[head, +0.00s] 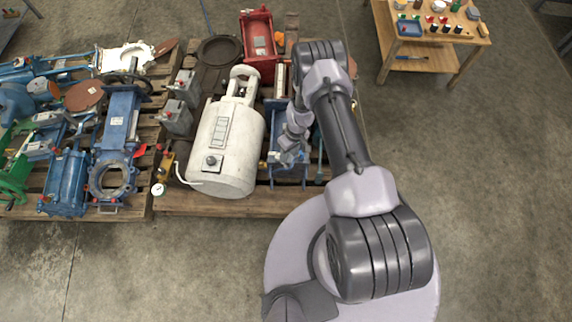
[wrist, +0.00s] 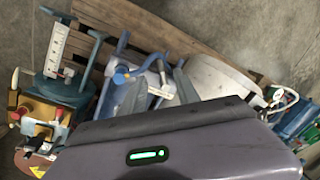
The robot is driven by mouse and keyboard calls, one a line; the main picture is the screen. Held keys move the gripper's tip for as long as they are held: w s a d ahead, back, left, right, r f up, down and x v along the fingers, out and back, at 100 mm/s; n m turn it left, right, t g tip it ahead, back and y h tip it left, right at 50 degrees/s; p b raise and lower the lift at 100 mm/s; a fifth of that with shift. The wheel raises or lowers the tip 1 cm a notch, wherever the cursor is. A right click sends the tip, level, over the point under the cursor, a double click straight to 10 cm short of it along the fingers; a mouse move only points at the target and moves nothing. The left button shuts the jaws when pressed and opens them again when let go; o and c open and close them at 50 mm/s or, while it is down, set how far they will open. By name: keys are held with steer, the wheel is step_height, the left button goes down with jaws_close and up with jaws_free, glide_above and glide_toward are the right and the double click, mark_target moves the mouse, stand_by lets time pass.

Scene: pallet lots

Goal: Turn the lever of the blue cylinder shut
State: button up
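My gripper (head: 288,154) hangs low over the front of the middle pallet, just right of the white tank. In the wrist view its two grey fingers (wrist: 157,92) stand apart, with part of a blue unit showing between them. This blue unit (head: 289,177) lies on the pallet below my gripper, and my gripper hides part of it. In the wrist view a blue lever (wrist: 126,74) stands near the fingertips, with a pale piece beside it. I cannot tell whether the fingers touch the lever. My gripper's dark body hides the lower part of that view.
The white tank (head: 225,145) stands close on the left of my gripper. A red unit (head: 259,40) is at the back. The left pallet holds several blue and green parts, including a blue cylindrical body (head: 66,184). A wooden table (head: 447,45) stands back right. Floor in front is clear.

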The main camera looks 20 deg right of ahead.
mark_target(285, 165)
steer(key=f, duration=0.2)
steer(key=a+f+b, duration=0.1)
steer(key=f, duration=0.1)
steer(key=f+b, duration=0.1)
steer(key=f, duration=0.2)
steer(key=shift+s+a+f, duration=0.1)
steer(key=shift+s+a, duration=0.05)
steer(key=shift+s, duration=0.05)
jaws_close()
stand_by(1.0)
